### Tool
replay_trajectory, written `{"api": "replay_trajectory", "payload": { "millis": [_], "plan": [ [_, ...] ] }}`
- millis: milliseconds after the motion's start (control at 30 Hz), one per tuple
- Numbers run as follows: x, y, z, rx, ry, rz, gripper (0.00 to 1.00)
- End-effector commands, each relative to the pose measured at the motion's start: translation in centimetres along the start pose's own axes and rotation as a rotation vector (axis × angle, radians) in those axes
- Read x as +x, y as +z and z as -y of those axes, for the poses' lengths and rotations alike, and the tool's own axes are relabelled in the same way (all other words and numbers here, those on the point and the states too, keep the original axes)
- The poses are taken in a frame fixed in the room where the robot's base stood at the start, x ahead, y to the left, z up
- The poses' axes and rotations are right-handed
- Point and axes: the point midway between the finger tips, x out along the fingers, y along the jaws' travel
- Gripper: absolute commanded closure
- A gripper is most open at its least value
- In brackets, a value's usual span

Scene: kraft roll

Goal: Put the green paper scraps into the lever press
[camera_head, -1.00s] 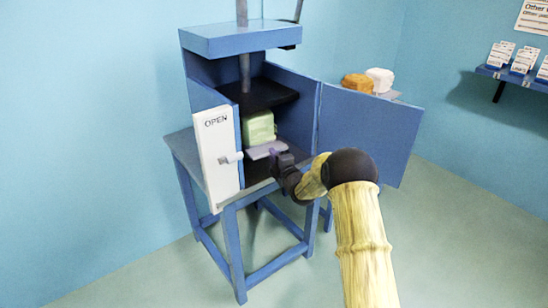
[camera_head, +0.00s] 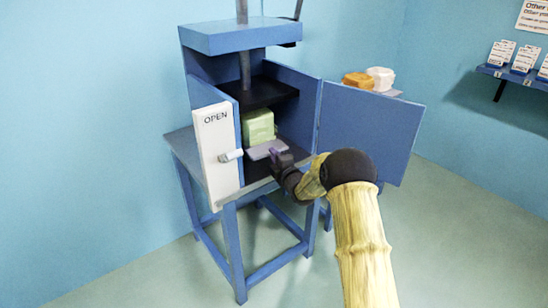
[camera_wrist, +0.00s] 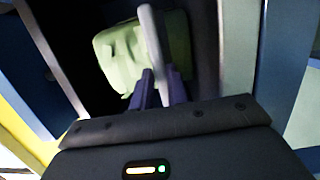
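The green paper scraps (camera_head: 258,126) form a blocky bundle inside the open chamber of the blue lever press (camera_head: 240,38). My gripper (camera_head: 276,154) reaches into the chamber from the front right. Its purple fingers are shut on a thin grey plate (camera_head: 263,150), which sits in front of and just below the bundle. In the wrist view the plate (camera_wrist: 152,45) appears nearly edge-on between the fingers, with green scraps (camera_wrist: 128,55) on both sides of it. I cannot tell whether the bundle rests on the plate or on the chamber floor.
A white door panel marked OPEN (camera_head: 216,140) with a handle stands left of the opening. A blue door (camera_head: 368,130) is swung open to the right. A dark pressing plate (camera_head: 262,92) hangs above the scraps. Orange (camera_head: 357,79) and white bundles (camera_head: 381,78) lie behind the door.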

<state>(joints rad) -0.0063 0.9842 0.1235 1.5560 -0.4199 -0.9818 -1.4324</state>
Motion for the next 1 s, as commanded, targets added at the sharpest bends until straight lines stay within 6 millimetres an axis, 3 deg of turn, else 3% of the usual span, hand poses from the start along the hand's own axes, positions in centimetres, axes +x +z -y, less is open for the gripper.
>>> {"api": "replay_trajectory", "payload": {
  "millis": [33,100,567,1000],
  "plan": [
    [0.0,0.0,0.0,0.0,0.0,0.0,0.74],
    [0.0,0.0,0.0,0.0,0.0,0.0,0.6],
    [-0.7,0.0,0.1,0.0,-0.003,0.0,0.6],
    [-6.9,0.1,0.0,-0.001,-0.003,0.001,0.6]
  ]
}}
